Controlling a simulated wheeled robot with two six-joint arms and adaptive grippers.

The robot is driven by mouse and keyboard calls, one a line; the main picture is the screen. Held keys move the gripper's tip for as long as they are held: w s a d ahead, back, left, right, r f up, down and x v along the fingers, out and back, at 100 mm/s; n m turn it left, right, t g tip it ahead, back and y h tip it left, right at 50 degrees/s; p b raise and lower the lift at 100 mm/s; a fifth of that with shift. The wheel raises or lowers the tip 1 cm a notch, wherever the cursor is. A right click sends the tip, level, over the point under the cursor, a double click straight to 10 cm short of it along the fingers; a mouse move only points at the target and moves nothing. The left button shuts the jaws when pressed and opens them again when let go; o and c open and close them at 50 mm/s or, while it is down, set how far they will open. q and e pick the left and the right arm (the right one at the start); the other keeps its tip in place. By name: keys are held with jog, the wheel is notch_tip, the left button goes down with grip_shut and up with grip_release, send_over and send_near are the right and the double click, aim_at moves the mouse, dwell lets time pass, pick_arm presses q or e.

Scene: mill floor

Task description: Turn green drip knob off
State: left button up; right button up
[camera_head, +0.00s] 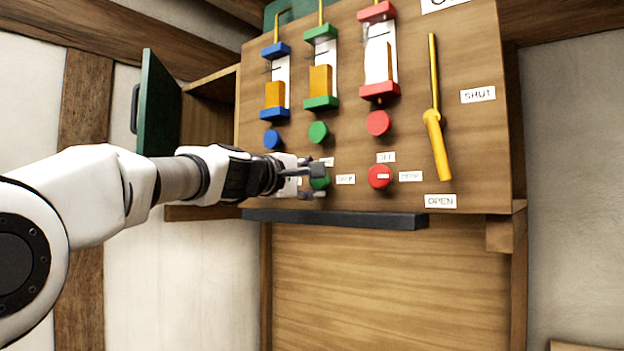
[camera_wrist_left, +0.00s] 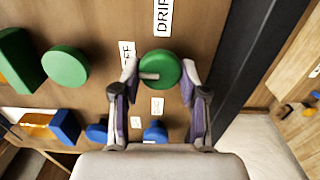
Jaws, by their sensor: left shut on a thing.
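The green drip knob (camera_wrist_left: 160,68) is a round knob on the wooden panel, with a white mark running toward its left side in the left wrist view, the side of the partly hidden OFF label (camera_wrist_left: 127,53). The DRIP label (camera_wrist_left: 163,15) lies above it there. My left gripper (camera_wrist_left: 159,80) has a finger on each side of the knob and is shut on it. In the head view my left gripper (camera_head: 320,180) partly covers the green knob. My right gripper is not in view.
A red knob (camera_head: 380,177) sits to the right, with round blue (camera_head: 272,139), green (camera_head: 318,132) and red (camera_head: 378,123) buttons above. A yellow lever (camera_head: 436,145) stands farther right. A dark ledge (camera_head: 335,219) runs below. A green door (camera_head: 160,105) stands open at left.

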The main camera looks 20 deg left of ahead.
pick_arm(q)
jog(key=shift+r, duration=0.15)
jog(key=o, duration=1)
jog(key=shift+o, duration=0.6)
jog(key=shift+w+d, duration=0.1)
jog(key=shift+w, duration=0.1)
jog(key=shift+s, duration=0.1)
